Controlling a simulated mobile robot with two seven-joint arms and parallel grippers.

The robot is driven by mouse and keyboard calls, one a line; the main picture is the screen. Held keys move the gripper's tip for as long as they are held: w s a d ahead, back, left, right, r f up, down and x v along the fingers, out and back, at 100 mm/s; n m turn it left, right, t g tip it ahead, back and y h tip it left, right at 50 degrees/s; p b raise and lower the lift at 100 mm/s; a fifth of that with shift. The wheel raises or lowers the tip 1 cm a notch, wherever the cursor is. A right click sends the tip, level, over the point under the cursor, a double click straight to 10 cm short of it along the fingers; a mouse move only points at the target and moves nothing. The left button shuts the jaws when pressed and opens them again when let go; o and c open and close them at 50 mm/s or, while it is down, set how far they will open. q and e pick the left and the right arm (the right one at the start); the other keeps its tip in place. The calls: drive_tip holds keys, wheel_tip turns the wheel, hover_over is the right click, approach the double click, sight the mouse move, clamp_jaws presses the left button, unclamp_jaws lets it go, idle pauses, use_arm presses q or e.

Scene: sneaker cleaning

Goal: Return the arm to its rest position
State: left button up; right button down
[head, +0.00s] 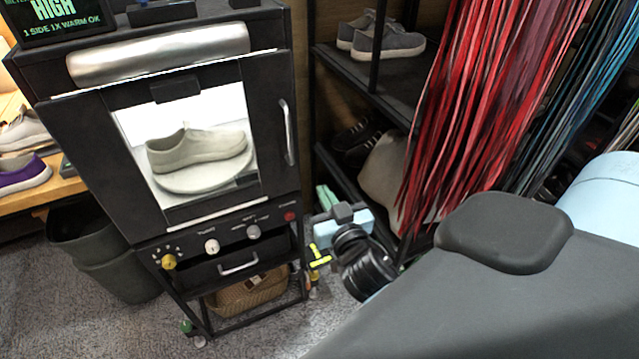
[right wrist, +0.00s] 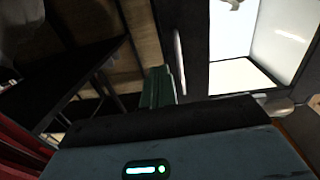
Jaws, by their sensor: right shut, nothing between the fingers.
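My right gripper (head: 326,197) is low beside the right side of the black cabinet (head: 270,110). Its green fingers are shut and empty; they also show in the right wrist view (right wrist: 159,86), in front of the blue gripper body. In the head view my right arm comes in from the lower right. A pale grey-beige sneaker (head: 197,150) sits on a round white turntable (head: 205,178) inside the lit cabinet, behind its front door with a silver handle (head: 287,131). My left gripper is not in view.
A dark shelf rack (head: 370,80) with grey sneakers (head: 388,42) stands to the right, beside hanging red laces (head: 490,100). A dark bin (head: 110,265) is left of the cabinet. A purple shoe (head: 22,178) lies on a wooden shelf. Carpet shows around the cabinet stand.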

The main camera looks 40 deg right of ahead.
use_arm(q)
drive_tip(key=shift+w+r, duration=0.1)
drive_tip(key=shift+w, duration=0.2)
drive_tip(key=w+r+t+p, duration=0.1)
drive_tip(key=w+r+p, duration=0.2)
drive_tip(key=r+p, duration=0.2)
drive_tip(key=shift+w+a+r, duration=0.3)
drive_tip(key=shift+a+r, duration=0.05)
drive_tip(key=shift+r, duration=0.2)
use_arm(e)
drive_tip(key=s+a+f+n+g+y, duration=0.1)
drive_tip(key=s+a+f, duration=0.3)
drive_tip(key=s, duration=0.5)
drive_tip(key=s+a+f+n+g+y, duration=0.2)
drive_tip(key=s+a+f+g+y, duration=0.1)
drive_tip(key=s+f, duration=0.6)
drive_tip(key=s+a+f+n+g+y, duration=0.2)
drive_tip(key=s+f, duration=0.5)
drive_tip(key=s, duration=0.4)
drive_tip(key=a+g+y, duration=0.1)
drive_tip(key=a+g, duration=0.1)
drive_tip(key=a, duration=0.1)
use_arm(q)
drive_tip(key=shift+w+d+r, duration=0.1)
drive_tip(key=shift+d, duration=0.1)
